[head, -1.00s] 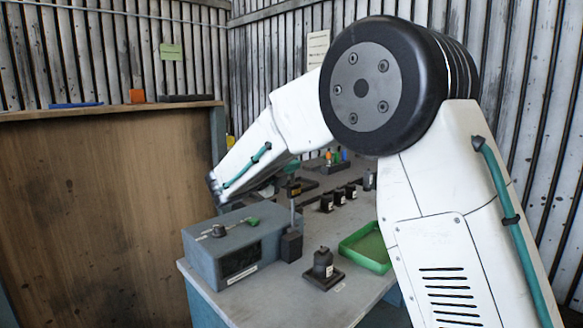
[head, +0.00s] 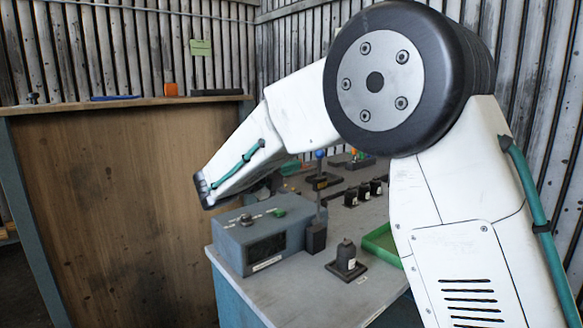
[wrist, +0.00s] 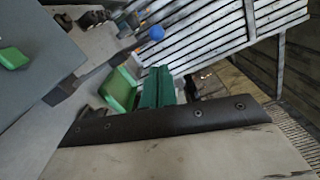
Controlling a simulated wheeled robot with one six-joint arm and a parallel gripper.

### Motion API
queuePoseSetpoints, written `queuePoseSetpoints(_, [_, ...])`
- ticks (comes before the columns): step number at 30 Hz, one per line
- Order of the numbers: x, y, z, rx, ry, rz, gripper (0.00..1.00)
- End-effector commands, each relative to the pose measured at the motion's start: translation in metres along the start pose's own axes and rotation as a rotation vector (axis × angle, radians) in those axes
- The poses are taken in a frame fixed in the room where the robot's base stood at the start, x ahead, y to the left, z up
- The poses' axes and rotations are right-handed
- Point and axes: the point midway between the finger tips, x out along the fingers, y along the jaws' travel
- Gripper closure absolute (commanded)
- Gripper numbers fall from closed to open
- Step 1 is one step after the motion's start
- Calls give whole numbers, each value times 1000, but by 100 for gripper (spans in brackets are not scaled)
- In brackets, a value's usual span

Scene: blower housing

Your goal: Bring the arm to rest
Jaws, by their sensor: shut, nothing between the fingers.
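My arm reaches left in the head view, bent at its big round joint, with the white forearm sloping down to a dark end above the grey box (head: 265,238). In the wrist view the grey box (wrist: 35,40) with a green knob fills the left. A dark bolted band and pale panel cross the bottom; I cannot tell what they belong to.
The bench (head: 310,285) holds a blue-topped lever (head: 319,190), a dark block on a plate (head: 346,260), several small black parts (head: 363,193) and a green tray (head: 381,243). A wooden panel (head: 125,210) stands at left. Corrugated walls close the back.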

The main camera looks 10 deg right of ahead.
Motion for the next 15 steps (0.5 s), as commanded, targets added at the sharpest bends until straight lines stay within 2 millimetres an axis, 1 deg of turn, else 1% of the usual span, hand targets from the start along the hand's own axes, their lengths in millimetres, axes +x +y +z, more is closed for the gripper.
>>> queuePoseSetpoints(2, [0,0,0,2,0,0,100])
queuePoseSetpoints(5, [0,0,0,50,-1,1,100])
queuePoseSetpoints(8, [-1,8,-3,198,14,33,100])
queuePoseSetpoints(11, [-3,37,-30,410,106,111,100])
queuePoseSetpoints(12, [-5,45,-47,518,166,143,100])
queuePoseSetpoints(14, [-6,50,-77,696,282,179,100])
queuePoseSetpoints(15, [-5,51,-98,819,370,192,100])
